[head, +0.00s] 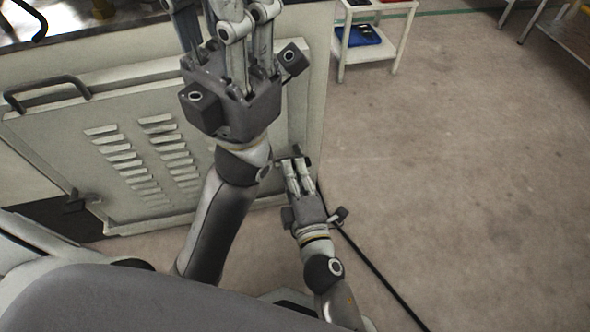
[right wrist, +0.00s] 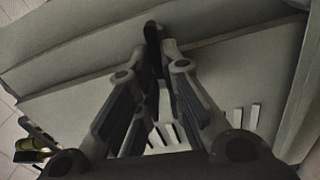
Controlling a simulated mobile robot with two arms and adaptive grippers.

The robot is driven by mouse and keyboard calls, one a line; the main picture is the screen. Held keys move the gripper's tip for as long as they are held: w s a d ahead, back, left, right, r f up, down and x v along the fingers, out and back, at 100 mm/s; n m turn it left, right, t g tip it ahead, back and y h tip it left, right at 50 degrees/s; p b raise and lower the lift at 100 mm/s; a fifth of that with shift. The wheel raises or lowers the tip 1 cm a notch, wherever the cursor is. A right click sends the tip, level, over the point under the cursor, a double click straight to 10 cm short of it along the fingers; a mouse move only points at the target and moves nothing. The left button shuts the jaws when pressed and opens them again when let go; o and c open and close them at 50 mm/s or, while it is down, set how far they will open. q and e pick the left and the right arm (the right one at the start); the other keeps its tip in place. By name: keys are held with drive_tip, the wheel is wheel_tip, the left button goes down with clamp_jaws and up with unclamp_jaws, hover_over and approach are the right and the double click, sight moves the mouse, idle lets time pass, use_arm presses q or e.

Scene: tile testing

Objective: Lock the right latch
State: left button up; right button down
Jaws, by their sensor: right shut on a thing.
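The right latch (head: 300,152) is a small dark lever at the right edge of a pale vented panel (head: 220,110). My right gripper (head: 298,172) reaches up to it from below, with its fingers close together on it. In the right wrist view the dark latch lever (right wrist: 152,42) stands between the tips of my right gripper (right wrist: 155,62), which is shut on it. The fingers partly hide it, so its exact angle is unclear. My left gripper (head: 235,25) is raised high in front of the panel, apart from the latch. Its fingertips are cut off by the top edge.
A dark bar handle (head: 46,92) is at the panel's upper left, and another latch (head: 78,203) at its lower left. A dark cable (head: 370,262) runs across the floor. A white shelf (head: 372,52) stands behind. The floor (head: 470,170) at right is clear.

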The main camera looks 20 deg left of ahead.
drive_tip(key=shift+f+n, duration=0.15)
drive_tip(key=shift+n, duration=0.45)
drive_tip(key=c, duration=1.6)
unclamp_jaws()
drive_tip(key=shift+o, duration=0.2)
drive_tip(key=shift+s, duration=0.1)
drive_tip(key=v, duration=1.2)
